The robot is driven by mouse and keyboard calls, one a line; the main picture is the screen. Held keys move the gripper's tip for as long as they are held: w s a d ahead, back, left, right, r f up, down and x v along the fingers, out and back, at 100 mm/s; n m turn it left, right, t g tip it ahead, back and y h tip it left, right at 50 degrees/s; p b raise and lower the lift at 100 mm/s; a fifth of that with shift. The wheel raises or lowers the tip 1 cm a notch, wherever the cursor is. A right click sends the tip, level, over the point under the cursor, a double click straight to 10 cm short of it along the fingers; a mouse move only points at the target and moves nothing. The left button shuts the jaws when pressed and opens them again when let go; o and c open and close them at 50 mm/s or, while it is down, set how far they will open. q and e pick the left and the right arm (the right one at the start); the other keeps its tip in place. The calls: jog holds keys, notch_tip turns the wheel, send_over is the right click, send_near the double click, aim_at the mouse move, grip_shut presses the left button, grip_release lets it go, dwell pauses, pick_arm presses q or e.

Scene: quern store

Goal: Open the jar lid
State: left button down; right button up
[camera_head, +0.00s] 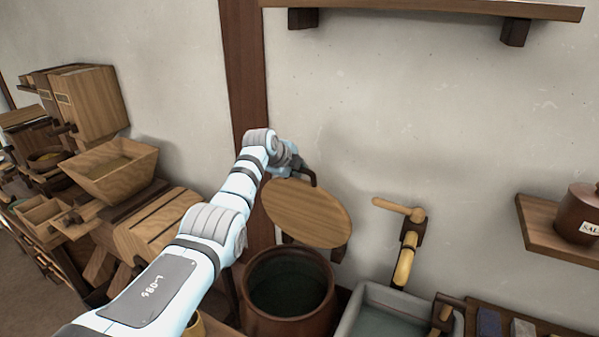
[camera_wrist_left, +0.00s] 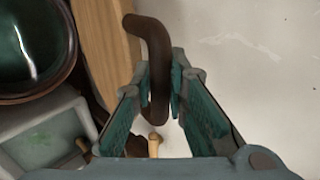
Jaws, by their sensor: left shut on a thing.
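The jar (camera_head: 290,318) is a large brown pot on the floor, low in the middle of the head view. Its mouth is uncovered and its inside looks dark green. The round wooden lid (camera_head: 306,214) is raised and steeply tilted above and behind the jar's mouth. My left gripper (camera_head: 304,170) is at the lid's upper edge. In the left wrist view the left gripper (camera_wrist_left: 160,95) is shut on the dark curved lid handle (camera_wrist_left: 158,45). The lid shows there edge-on (camera_wrist_left: 106,40), with the jar (camera_wrist_left: 72,45) to its left. My right gripper is not in view.
A grey basin (camera_head: 350,322) with a wooden tap (camera_head: 405,262) stands right of the jar. A wooden bench with boxes and a hopper (camera_head: 112,175) fills the left. A wall shelf holds a brown salt pot (camera_head: 578,208). A wooden post and the wall are close behind the lid.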

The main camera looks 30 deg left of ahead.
pick_arm(q)
jog(key=shift+w+a, duration=0.1)
jog(key=shift+w, duration=0.15)
jog(key=c, duration=1.6)
grip_release()
jog(key=shift+o, duration=0.2)
jog(key=shift+s+r, duration=0.2)
jog(key=shift+r, duration=0.2)
jog(key=v, duration=1.1)
